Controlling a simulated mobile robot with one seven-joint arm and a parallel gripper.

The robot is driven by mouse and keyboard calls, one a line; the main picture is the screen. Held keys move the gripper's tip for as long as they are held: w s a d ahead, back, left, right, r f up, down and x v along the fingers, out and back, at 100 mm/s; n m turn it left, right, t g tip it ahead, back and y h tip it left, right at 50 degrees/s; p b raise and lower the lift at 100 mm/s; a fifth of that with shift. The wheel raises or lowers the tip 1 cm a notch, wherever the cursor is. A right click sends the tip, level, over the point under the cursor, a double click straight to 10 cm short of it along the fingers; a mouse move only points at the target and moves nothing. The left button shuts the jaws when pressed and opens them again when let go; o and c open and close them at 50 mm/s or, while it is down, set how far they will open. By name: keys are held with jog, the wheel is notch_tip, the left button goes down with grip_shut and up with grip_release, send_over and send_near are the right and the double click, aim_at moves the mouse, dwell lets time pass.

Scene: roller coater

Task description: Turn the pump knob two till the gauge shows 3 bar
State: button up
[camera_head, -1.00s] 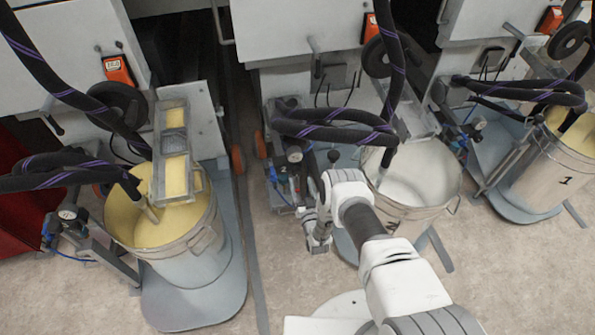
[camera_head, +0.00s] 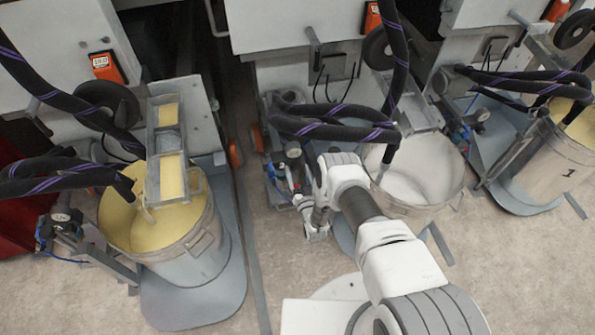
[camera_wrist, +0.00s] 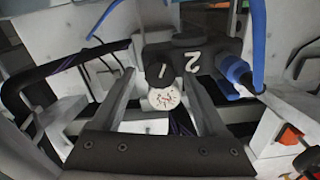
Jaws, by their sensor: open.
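The pump block marked 2 (camera_wrist: 205,58) is dark and sits in the upper middle of the wrist view. A small dark round knob (camera_wrist: 157,72) with a pale line stands in front of it. Just below the knob is a white gauge face (camera_wrist: 164,99) with red marks; its reading is too small to tell. My gripper (camera_wrist: 160,80) is open, with one finger left and one right of the knob and gauge. I cannot tell whether either finger touches the knob. In the head view the gauge (camera_head: 293,150) shows small, left of my arm; my fingers there are not clear.
A pail of pale material (camera_head: 425,170) stands right of my arm. Thick black hoses (camera_head: 335,130) hang above the pump. A blue hose fitting (camera_wrist: 238,72) is close right of the block.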

grip_shut()
jog(key=shift+m, duration=0.4)
jog(key=m, duration=0.5)
jog(key=shift+d+m, duration=0.15)
jog(key=shift+m, duration=0.25)
jog(key=m, duration=0.6)
jog(key=shift+f, duration=0.15)
dwell(0.4)
grip_release()
